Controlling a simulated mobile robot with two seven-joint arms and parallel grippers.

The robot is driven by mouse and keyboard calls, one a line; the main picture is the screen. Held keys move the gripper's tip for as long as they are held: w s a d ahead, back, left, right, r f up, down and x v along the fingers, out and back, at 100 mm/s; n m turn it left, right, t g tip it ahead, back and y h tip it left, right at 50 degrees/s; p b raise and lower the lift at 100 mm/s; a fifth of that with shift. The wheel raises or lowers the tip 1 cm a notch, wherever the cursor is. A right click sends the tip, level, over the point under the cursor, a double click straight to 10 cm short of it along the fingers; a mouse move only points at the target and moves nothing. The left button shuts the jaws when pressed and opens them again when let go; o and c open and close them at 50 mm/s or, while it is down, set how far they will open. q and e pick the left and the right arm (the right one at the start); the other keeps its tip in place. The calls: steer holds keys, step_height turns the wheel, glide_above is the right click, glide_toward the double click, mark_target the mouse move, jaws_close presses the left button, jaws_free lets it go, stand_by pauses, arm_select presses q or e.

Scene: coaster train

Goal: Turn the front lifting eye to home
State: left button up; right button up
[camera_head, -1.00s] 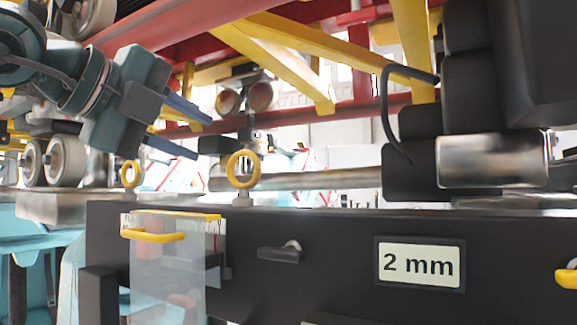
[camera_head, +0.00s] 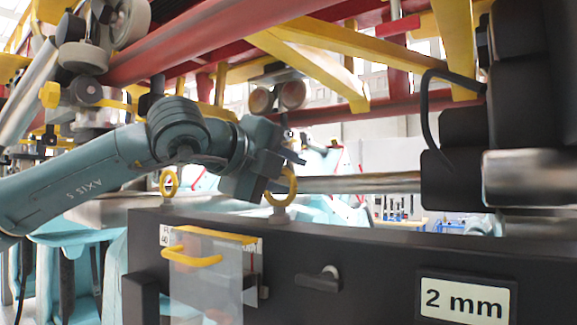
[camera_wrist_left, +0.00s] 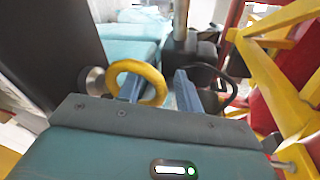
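Two yellow ring-shaped lifting eyes stand on the dark beam: a nearer, larger one (camera_head: 292,187) and a smaller one (camera_head: 163,184) to its left. I take the nearer as the front eye. In the left wrist view the eye (camera_wrist_left: 153,76) lies at the open fingers (camera_wrist_left: 158,90). The left finger overlaps the ring's opening, and the ring's right side lies between the fingers. No grip on it shows. My right gripper is not in view.
The dark beam (camera_head: 380,250) carries a "2 mm" sign (camera_head: 464,301), a black handle (camera_head: 318,281) and a clear plate with a yellow handle (camera_head: 192,258). Red and yellow track framework (camera_head: 300,62) hangs close above. A metal shaft (camera_head: 360,183) runs behind the nearer eye.

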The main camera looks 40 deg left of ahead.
arm_select(q)
steer(key=shift+w, duration=0.15)
jaws_close()
stand_by(0.4)
steer(key=shift+r+m+h, duration=0.1)
steer(key=shift+m+h, duration=0.2)
